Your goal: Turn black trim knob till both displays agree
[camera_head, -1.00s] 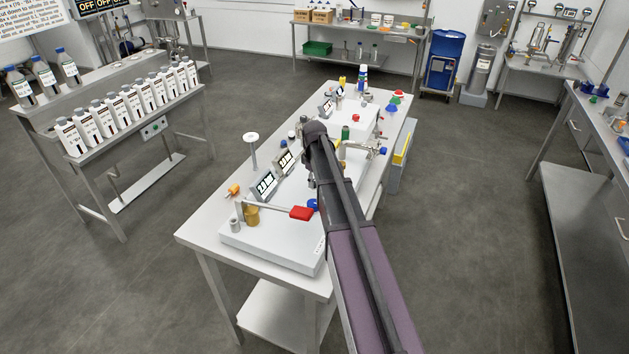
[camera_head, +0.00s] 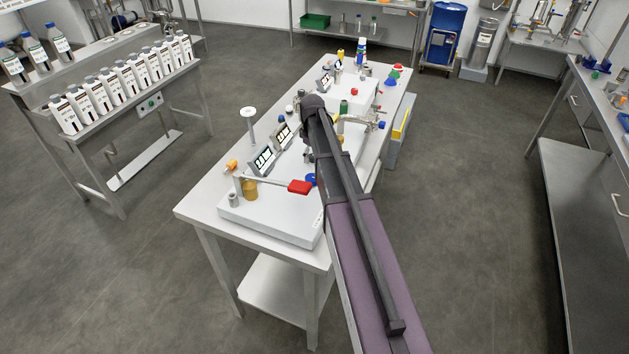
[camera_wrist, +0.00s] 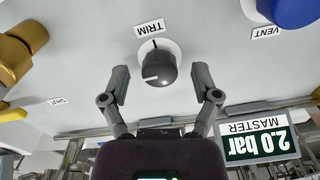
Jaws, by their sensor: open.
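The black trim knob (camera_wrist: 160,68) shows in the wrist view on a white panel, under an upside-down TRIM label, with a white line across its face. My gripper (camera_wrist: 161,82) is open, its two fingers on either side of the knob with gaps showing. The MASTER display (camera_wrist: 256,142) reads 2.0 bar, upside down, at the lower right of the wrist view. In the head view two small displays, a nearer one (camera_head: 264,160) and a farther one (camera_head: 283,137), stand on the bench rig; their digits are too small to read. My arm hides the knob there.
A blue part (camera_wrist: 290,10) by the VENT label and a brass fitting (camera_wrist: 22,55) flank the knob. A red-handled lever (camera_head: 300,187) lies over the white base (camera_head: 265,221). A row of bottles (camera_head: 120,82) stands on a left rack.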

